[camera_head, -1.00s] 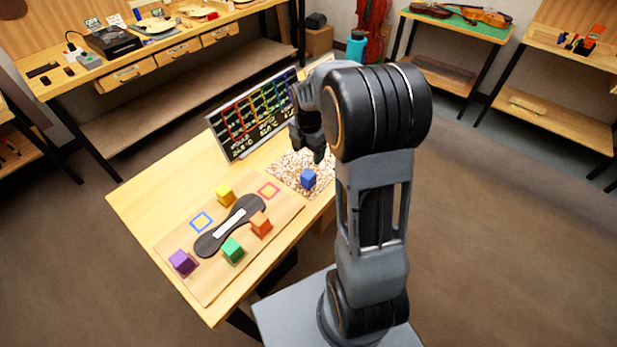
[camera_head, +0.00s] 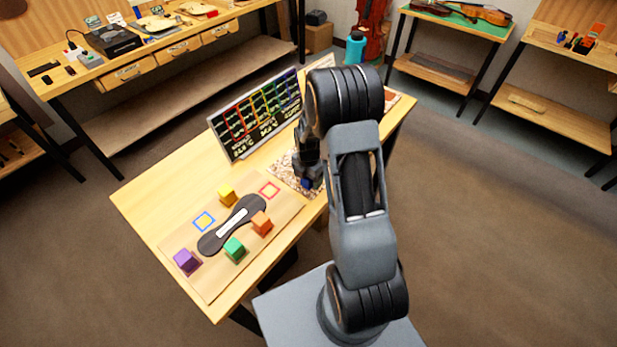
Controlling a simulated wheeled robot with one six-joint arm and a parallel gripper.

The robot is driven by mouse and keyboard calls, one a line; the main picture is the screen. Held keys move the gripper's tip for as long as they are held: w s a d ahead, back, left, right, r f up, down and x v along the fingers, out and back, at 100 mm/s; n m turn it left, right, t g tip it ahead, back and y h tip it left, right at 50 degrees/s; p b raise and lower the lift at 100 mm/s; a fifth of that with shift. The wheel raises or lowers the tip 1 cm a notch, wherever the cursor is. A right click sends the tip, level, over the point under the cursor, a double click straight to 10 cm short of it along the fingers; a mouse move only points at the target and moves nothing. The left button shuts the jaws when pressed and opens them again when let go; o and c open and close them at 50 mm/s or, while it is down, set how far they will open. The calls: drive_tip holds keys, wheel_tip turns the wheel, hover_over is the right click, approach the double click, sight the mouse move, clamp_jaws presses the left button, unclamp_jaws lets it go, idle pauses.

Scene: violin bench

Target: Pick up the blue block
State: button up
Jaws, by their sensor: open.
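The blue block (camera_head: 306,183) sits on the speckled mat (camera_head: 284,170) at the right part of the table. Only a small part of it shows, as my gripper covers the rest. My gripper (camera_head: 309,180) points down right over the block, with its fingertips at the block's height or close to it. The jaws are open. I cannot tell from this view whether the fingers are on both sides of the block or touching it.
A wooden board (camera_head: 206,286) left of the mat holds purple (camera_head: 187,261), green (camera_head: 235,248), orange (camera_head: 261,222) and yellow (camera_head: 227,196) blocks around a dark fingerboard-like piece (camera_head: 222,237). A black chart panel (camera_head: 258,115) stands behind the mat.

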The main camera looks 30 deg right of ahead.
drive_tip(key=shift+f, duration=0.5)
drive_tip(key=shift+c, duration=0.3)
drive_tip(key=c, duration=0.9)
